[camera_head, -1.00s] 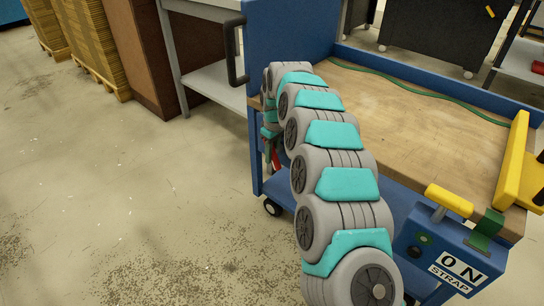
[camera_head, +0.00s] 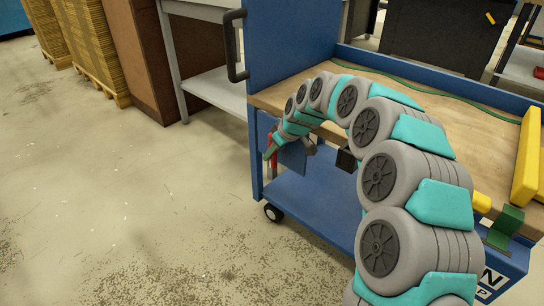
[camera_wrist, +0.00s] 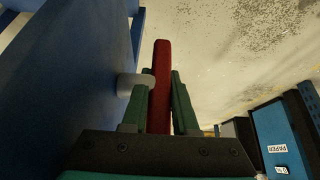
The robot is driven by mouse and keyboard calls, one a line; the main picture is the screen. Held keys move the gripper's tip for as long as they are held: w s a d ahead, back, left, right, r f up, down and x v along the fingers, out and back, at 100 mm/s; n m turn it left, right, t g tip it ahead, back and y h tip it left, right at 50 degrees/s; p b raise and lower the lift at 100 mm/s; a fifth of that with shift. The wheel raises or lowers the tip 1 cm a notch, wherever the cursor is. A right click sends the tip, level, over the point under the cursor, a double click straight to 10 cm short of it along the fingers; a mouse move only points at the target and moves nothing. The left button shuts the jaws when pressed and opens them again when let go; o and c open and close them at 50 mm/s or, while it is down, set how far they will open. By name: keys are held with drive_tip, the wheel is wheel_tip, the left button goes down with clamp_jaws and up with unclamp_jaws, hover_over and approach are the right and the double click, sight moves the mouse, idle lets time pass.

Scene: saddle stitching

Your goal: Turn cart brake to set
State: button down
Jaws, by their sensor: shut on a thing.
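The blue cart (camera_head: 257,160) stands at the centre and right with a wooden top. Its brake lever is a red bar (camera_wrist: 161,75) on a pale round pivot (camera_wrist: 132,84) beside the blue cart panel. In the head view the red lever (camera_head: 273,143) shows only in part at the cart's near left corner. My gripper (camera_wrist: 160,95) has its two green fingers on either side of the red bar and is shut on it. In the head view my gripper (camera_head: 270,151) is small and partly covered by my arm.
A blue box with a partly hidden label (camera_head: 493,278) sits at the cart's right front, with a yellow bar (camera_head: 527,155) above it. A black handle (camera_head: 234,45) rises on the left. Open floor (camera_head: 130,220) lies left of the cart.

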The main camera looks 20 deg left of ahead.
idle(0.4)
drive_tip(key=c, duration=0.7)
unclamp_jaws()
drive_tip(key=shift+r, duration=0.1)
drive_tip(key=shift+v, duration=3.8)
drive_tip(key=shift+s+d, duration=0.1)
drive_tip(key=shift+d, duration=0.05)
drive_tip(key=s+d+r+m+g+h+p, duration=0.1)
drive_tip(key=s+d+m, duration=0.2)
drive_tip(key=s+d, duration=0.6)
drive_tip(key=s+d+r+m+g+h+p, duration=0.1)
drive_tip(key=s+d+r+m+h, duration=0.1)
drive_tip(key=s+d, duration=0.8)
drive_tip(key=s+d+r+m+h+p, duration=0.1)
drive_tip(key=s+d+m, duration=0.3)
drive_tip(key=s+d, duration=0.6)
drive_tip(key=shift+s+d+r+g, duration=0.15)
drive_tip(key=shift+s+g, duration=0.25)
drive_tip(key=shift+s, duration=0.35)
drive_tip(key=s+d+f+m+g+h+p, duration=0.1)
drive_tip(key=s+d+m, duration=0.3)
drive_tip(key=s, duration=0.8)
drive_tip(key=shift+d+f+h, duration=0.3)
drive_tip(key=shift+d+f, duration=0.3)
drive_tip(key=shift+d, duration=0.6)
